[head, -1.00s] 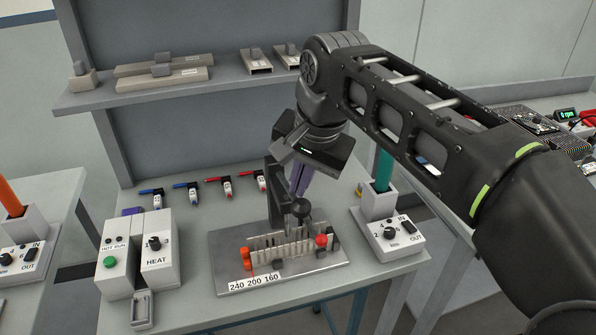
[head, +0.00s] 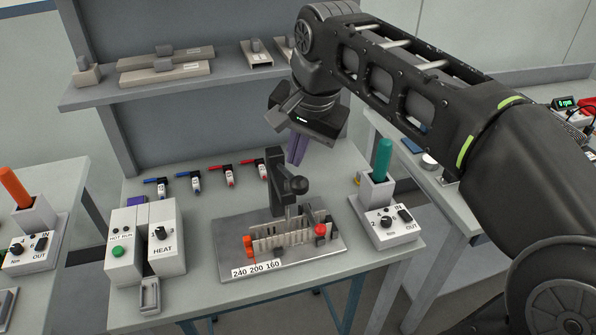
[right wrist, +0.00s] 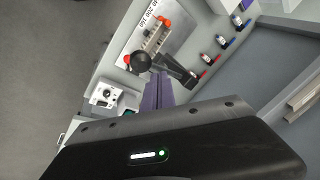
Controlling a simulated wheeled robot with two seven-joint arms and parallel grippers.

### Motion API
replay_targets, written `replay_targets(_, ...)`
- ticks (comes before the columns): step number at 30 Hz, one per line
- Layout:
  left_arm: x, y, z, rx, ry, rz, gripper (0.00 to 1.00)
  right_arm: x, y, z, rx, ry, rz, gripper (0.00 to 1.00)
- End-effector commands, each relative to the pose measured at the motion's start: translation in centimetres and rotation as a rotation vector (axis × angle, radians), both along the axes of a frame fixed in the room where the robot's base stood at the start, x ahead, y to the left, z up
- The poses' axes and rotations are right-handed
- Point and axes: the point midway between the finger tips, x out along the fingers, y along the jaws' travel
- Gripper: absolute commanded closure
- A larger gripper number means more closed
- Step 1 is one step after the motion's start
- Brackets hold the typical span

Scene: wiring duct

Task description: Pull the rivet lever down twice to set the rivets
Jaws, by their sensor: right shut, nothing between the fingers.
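The rivet lever (head: 293,185) is dark grey with a round knob, on an upright post over the riveting fixture (head: 240,231) on the table. The knob stands above the row of pale duct fingers (head: 283,237). In the right wrist view the lever knob (right wrist: 139,62) shows just beyond my fingers. My right gripper (head: 293,162) has purple fingers that are shut and empty, pointing down above and behind the knob, apart from it. The closed fingers also show in the right wrist view (right wrist: 154,93). My left gripper is not in view.
A heater box (head: 163,240) stands left of the fixture, and a control box with a teal handle (head: 383,160) stands right. Several small coloured tools (head: 227,172) lie behind. A shelf (head: 120,90) with grey parts is at the back.

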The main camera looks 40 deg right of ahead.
Motion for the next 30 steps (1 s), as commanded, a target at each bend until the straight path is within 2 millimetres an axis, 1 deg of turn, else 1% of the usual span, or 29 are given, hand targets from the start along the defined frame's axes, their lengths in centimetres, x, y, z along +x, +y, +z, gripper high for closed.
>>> replay_targets(5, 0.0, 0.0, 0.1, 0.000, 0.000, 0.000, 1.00, 0.0, 0.0, 0.1, 0.000, 0.000, 0.000, 1.00)
replay_targets(8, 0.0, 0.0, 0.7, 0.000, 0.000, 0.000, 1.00, 0.2, -0.1, 0.6, 0.001, 0.001, 0.000, 1.00)
replay_targets(18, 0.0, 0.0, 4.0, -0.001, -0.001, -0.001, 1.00, 1.5, -0.5, 3.8, 0.001, 0.001, 0.000, 1.00)
replay_targets(21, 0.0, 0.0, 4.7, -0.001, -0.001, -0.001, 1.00, 1.9, -0.7, 4.4, 0.000, 0.001, 0.000, 1.00)
replay_targets(30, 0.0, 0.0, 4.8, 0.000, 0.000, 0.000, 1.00, 2.1, -0.7, 4.4, 0.000, 0.000, 0.000, 1.00)
